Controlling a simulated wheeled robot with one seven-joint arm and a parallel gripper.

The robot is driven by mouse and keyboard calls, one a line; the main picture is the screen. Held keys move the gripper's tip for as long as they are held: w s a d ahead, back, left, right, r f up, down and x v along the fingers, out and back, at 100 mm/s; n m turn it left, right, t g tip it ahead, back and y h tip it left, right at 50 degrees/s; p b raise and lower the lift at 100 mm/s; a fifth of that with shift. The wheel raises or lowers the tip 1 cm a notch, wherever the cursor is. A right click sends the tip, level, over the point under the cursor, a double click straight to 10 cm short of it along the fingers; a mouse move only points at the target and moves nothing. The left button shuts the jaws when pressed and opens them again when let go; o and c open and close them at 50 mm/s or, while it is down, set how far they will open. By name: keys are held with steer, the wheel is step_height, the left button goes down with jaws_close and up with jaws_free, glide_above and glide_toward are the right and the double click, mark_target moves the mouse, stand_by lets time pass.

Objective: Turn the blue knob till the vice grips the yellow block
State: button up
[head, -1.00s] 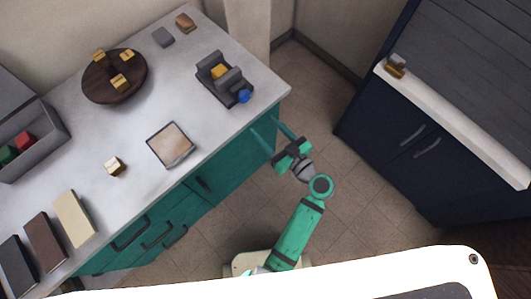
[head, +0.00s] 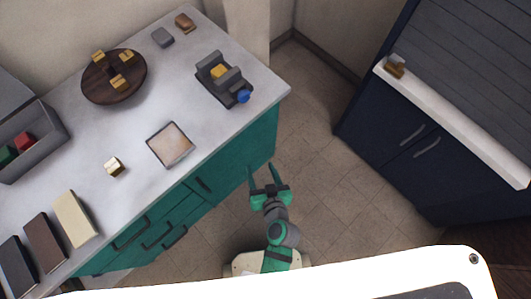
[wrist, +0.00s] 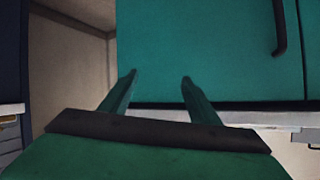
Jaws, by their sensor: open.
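The grey vice (head: 224,80) stands on the white counter near its right end. The yellow block (head: 219,72) sits between its jaws. I cannot tell from this height whether the jaws touch it. The blue knob (head: 243,96) is on the vice's front right end, close to the counter edge. My gripper (head: 263,168) is open and empty, out in front of the teal cabinet and below the counter, well apart from the knob. In the wrist view my gripper's two fingers (wrist: 158,76) point at the teal cabinet front; the vice is not in that view.
A framed tile (head: 170,145) and a small yellowish block (head: 114,166) lie on the counter (head: 215,130). A round wooden board (head: 100,92) bears several small blocks. The teal cabinet (head: 225,172) has protruding handles. A dark blue cabinet (head: 400,130) stands right, with open floor (head: 320,150) between.

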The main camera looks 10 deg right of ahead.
steer(key=s+r+m+h, duration=0.1)
steer(key=s+r+h, duration=0.1)
steer(key=s, duration=0.6)
steer(key=shift+s+d+r+h, duration=0.25)
steer(key=shift+s+r+h, duration=0.15)
